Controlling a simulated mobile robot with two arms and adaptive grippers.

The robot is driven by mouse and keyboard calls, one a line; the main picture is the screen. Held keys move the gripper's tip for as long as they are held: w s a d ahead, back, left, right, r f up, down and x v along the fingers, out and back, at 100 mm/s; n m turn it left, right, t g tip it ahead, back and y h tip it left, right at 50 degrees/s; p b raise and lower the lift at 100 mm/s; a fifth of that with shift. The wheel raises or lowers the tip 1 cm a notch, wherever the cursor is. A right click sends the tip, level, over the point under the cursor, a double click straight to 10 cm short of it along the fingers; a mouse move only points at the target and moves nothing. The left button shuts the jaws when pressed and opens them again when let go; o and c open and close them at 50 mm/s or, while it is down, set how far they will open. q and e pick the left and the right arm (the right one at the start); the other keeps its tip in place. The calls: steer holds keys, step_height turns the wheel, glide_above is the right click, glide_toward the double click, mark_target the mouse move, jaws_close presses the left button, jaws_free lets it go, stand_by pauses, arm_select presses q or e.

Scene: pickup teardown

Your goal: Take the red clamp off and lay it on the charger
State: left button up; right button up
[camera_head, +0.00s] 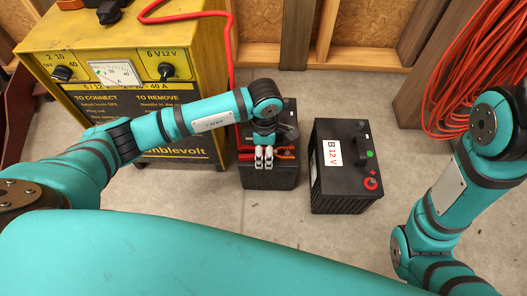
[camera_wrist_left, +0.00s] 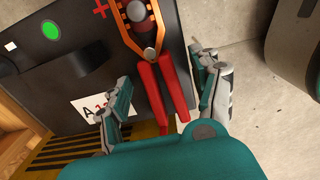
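The red clamp (camera_wrist_left: 160,88) has red handles and orange jaws. Its jaws are around a terminal beside the red plus on battery A (camera_wrist_left: 75,75). My left gripper (camera_wrist_left: 165,98) is open, with one finger on each side of the red handles and gaps showing on both sides. In the head view my left gripper (camera_head: 264,156) is over battery A (camera_head: 268,179), and only parts of the red clamp (camera_head: 286,152) show around it. The yellow charger (camera_head: 125,45) stands at the upper left. My right gripper is out of view.
Battery B (camera_head: 345,167) stands close to the right of battery A. A red cable (camera_head: 229,60) runs from the charger's top down behind battery A. A black object (camera_head: 108,12) lies on the charger. An orange-red cable coil (camera_head: 470,75) hangs at the right. The front floor is clear.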

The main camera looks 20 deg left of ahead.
arm_select(q)
steer(key=c, duration=1.1)
jaws_close()
steer(key=shift+r, duration=0.15)
